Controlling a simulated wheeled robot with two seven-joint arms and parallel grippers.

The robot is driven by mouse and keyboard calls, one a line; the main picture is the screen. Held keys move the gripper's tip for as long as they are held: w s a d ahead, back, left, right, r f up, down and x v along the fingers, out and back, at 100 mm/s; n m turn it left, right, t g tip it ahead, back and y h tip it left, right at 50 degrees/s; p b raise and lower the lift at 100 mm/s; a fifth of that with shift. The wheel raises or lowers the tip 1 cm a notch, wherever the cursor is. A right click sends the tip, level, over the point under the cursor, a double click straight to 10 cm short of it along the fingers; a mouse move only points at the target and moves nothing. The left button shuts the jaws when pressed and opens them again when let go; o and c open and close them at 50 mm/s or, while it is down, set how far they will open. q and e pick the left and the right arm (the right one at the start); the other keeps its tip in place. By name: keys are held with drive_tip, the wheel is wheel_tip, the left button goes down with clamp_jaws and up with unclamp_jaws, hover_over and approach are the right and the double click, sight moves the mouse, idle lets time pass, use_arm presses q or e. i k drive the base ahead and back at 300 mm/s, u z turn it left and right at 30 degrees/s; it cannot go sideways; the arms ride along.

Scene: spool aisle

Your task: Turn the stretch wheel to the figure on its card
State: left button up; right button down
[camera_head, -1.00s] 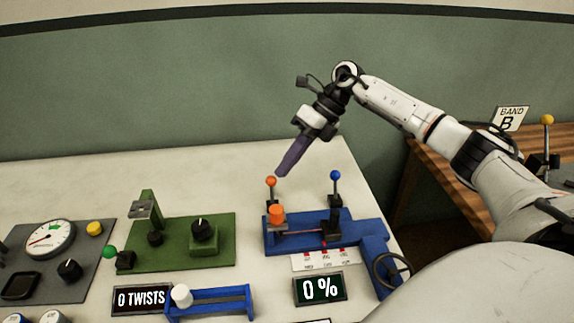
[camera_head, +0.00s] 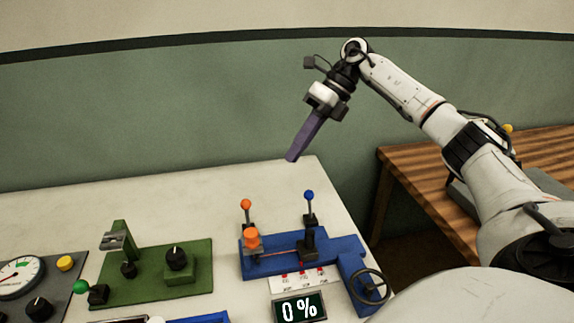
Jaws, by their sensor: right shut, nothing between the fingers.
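The stretch wheel (camera_head: 369,287) is a dark spoked handwheel at the right front corner of the blue stretch fixture (camera_head: 350,252). A display (camera_head: 299,308) in front of the fixture reads 0 %. A small white card with red marks (camera_head: 301,279) lies between them; its print is too small to read. The fixture carries an orange-knobbed lever (camera_head: 246,205), a blue-knobbed lever (camera_head: 309,197) and an orange piece (camera_head: 252,238). My right gripper (camera_head: 293,157) has purple fingers, shut and empty, in the air above the table's back edge, well away from the wheel. My left gripper is not in view.
A green fixture (camera_head: 200,252) with a black knob stands left of the blue one. A grey gauge panel (camera_head: 62,286) is at the far left. A wooden bench (camera_head: 400,165) stands behind at right. The white table's back left (camera_head: 110,205) is clear.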

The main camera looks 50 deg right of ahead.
sight(368, 288)
drive_tip(key=k, duration=1.5)
